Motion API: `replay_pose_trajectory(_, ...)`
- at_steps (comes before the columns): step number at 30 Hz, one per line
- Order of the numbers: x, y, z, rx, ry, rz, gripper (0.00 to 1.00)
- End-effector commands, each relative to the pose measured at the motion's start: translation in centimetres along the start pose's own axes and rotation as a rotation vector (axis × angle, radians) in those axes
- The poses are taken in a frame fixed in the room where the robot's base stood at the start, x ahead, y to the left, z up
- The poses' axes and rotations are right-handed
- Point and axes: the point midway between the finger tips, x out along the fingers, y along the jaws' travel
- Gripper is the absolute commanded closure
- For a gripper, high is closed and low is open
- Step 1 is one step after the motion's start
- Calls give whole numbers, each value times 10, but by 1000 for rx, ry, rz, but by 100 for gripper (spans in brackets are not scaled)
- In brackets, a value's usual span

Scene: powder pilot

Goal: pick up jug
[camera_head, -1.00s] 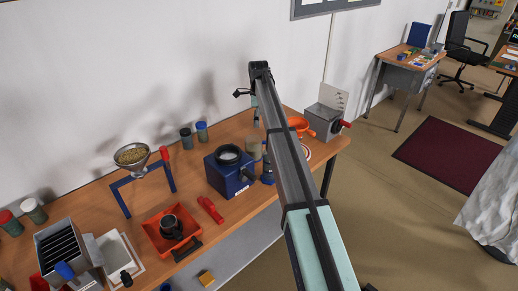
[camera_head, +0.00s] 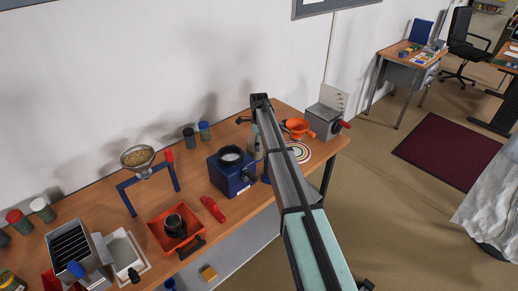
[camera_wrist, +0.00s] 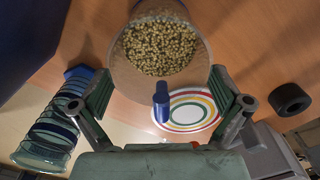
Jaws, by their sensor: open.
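The jug (camera_wrist: 160,75) is a clear round container of greenish-yellow granules with a blue handle (camera_wrist: 161,102) facing my gripper. It stands at the top middle of the wrist view. My gripper (camera_wrist: 161,88) is open, with one finger to the left and one to the right of the jug's near side and handle. Whether the fingers touch the jug cannot be told. In the head view the jug (camera_head: 258,150) is mostly hidden behind my arm.
A blue machine (camera_head: 232,171) stands close left of the jug. A stack of clear, blue-rimmed pieces (camera_wrist: 50,130) lies left of my gripper. A black ring (camera_wrist: 290,98) is at right. An orange funnel (camera_head: 298,127) stands farther right.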

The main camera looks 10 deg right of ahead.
Motion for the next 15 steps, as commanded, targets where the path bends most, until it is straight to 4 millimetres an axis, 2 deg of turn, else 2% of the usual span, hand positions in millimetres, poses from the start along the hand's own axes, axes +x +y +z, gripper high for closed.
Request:
replay_pose_trajectory(5,18,0,0,0,0,0,0)
replay_pose_trajectory(12,21,0,0,0,0,-1,0)
replay_pose_trajectory(14,21,0,0,0,0,-1,21)
replay_pose_trajectory(15,21,0,0,0,0,-1,35)
